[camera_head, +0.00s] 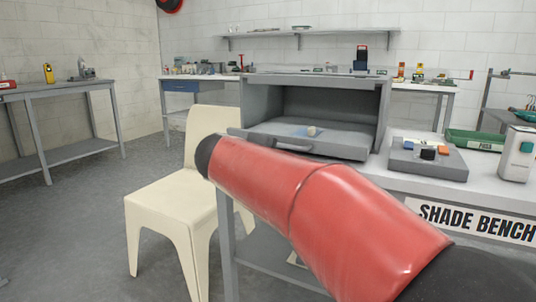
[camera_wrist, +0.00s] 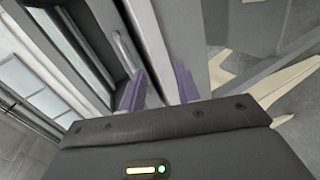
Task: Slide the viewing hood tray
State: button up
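The viewing hood (camera_head: 315,98) is a grey open-fronted box on the bench in the head view. Its grey tray (camera_head: 345,147) sits at the bottom, with its front edge out past the hood opening. A bar handle (camera_head: 292,147) is on the tray's front face. A small pale piece on a blue patch lies on the tray. In the wrist view my gripper (camera_wrist: 160,88) is open, its two purple fingers apart. A pale bar like the handle (camera_wrist: 123,48) shows just beyond the left finger; I cannot tell whether they touch. My red arm hides the gripper in the head view.
A cream chair (camera_head: 170,205) stands left of the bench, close to my arm. Right of the hood are a grey block with coloured pieces (camera_head: 428,168), a green tray (camera_head: 475,141) and a pale device (camera_head: 517,155). The floor at left is clear.

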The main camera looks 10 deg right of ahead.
aim_at(282, 146)
jog(key=shift+n+t+h, duration=0.6)
jog(key=shift+t, duration=0.2)
jog(key=w+d, duration=0.1)
jog(key=w, duration=0.1)
jog(key=w+d+r, duration=0.1)
jog(key=w, duration=0.1)
jog(key=w+d+r, duration=0.1)
jog(key=w, duration=0.1)
jog(key=shift+w+d, duration=0.1)
jog(key=shift+w, duration=0.25)
grip_shut()
